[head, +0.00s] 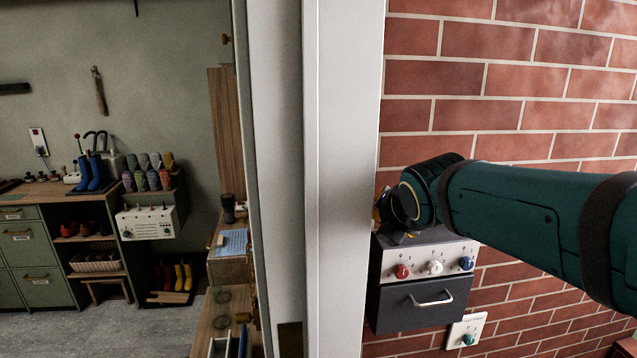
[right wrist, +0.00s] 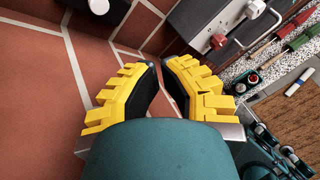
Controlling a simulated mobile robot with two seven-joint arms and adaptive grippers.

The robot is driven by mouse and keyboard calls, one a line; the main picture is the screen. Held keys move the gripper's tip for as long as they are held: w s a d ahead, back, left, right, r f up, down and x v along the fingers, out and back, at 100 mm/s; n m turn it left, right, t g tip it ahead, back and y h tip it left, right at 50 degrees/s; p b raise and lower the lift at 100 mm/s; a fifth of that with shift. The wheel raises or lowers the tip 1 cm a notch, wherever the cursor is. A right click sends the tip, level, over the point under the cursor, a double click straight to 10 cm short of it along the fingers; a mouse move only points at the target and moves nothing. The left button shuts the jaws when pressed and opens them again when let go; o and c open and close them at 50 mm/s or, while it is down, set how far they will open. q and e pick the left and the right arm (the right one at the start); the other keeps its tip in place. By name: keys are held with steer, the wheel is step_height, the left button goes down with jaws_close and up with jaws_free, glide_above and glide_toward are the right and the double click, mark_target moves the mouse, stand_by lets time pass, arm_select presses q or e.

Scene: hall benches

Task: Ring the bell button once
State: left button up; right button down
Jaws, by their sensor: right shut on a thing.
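A white plate (head: 456,333) with small unreadable print and a green knob-like part (head: 469,339) is on the brick wall at lower right in the head view. I cannot tell whether it is the bell button. In the right wrist view, a white round part on a dark base (right wrist: 98,5) shows at the top edge, also unclear. My right gripper (head: 384,206) is above the dark box, mostly hidden by my wrist. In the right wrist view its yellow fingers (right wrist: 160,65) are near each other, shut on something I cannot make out. My left gripper is not in view.
A dark wall box (head: 391,309) with red, white and blue knobs and a handle sits below my right wrist. A white post (head: 345,150) stands left of it. Beyond are a bench with blue boots (head: 89,172) and shelves. Tools lie at right in the wrist view.

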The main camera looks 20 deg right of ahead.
steer(key=w+d+b, duration=0.2)
steer(key=w, duration=0.6)
steer(key=shift+w+b, duration=0.1)
steer(key=shift+b, duration=0.25)
stand_by(1.3)
steer(key=shift+w+d, duration=0.1)
steer(key=shift+w, duration=0.2)
